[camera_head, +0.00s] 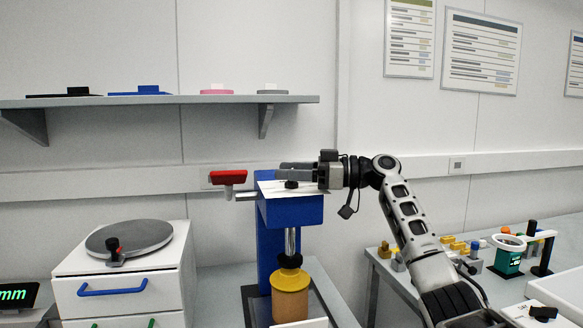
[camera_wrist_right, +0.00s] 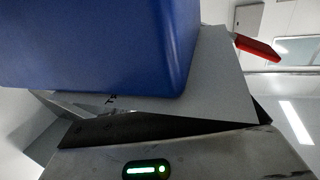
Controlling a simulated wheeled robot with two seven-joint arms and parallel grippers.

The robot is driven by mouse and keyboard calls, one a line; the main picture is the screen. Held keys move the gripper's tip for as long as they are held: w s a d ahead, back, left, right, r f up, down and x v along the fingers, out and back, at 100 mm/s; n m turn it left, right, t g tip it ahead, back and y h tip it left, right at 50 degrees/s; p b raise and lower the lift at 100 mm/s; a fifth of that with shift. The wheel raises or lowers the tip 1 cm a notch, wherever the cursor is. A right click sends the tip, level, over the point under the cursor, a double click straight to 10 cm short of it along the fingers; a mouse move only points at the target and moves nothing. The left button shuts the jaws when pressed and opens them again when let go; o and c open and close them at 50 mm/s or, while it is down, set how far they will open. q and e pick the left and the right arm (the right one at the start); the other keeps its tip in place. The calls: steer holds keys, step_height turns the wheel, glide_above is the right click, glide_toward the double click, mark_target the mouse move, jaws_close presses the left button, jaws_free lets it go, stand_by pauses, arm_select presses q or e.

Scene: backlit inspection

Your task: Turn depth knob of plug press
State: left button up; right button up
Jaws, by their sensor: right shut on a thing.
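The plug press (camera_head: 291,212) is a blue stand with a box-shaped head and a pale top plate. Its lever has a red grip (camera_head: 228,177) at the left. The small dark depth knob (camera_head: 291,184) shows on top of the head. My right gripper (camera_head: 297,171) reaches in from the right over the head and is shut at the knob; its fingers partly hide the contact. In the right wrist view the blue head (camera_wrist_right: 110,45) fills the upper left and the red grip (camera_wrist_right: 257,48) shows at upper right. The knob is not visible there. My left gripper is not in view.
Below the press's metal ram stands a tan cylinder (camera_head: 290,303) with a yellow top. A white drawer unit (camera_head: 120,278) with a grey round plate stands left. A shelf (camera_head: 170,100) hangs behind. A side bench at right holds small coloured parts and a ring-topped green device (camera_head: 507,262).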

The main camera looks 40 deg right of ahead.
steer(key=shift+r+n+g+y, duration=0.25)
steer(key=shift+n+g+y, duration=0.2)
steer(key=shift+y, duration=0.25)
steer(key=shift+f+n+g+y+p, duration=0.1)
steer(key=shift+n+g+y+p, duration=0.5)
steer(key=shift+g, duration=0.25)
steer(key=shift+f+n+g+y+p, duration=0.15)
steer(key=shift+n+g+y+p, duration=0.3)
steer(key=shift+n+g, duration=0.4)
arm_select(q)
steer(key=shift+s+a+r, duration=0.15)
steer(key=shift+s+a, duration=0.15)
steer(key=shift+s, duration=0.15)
arm_select(e)
steer(key=shift+g, duration=0.25)
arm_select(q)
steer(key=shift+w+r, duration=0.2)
arm_select(e)
steer(key=shift+f+n+g+y, duration=0.1)
steer(key=shift+n+g+y, duration=0.25)
steer(key=shift+g, duration=0.15)
steer(key=shift+f, duration=0.15)
steer(key=o, duration=1)
steer(key=shift+r, duration=0.25)
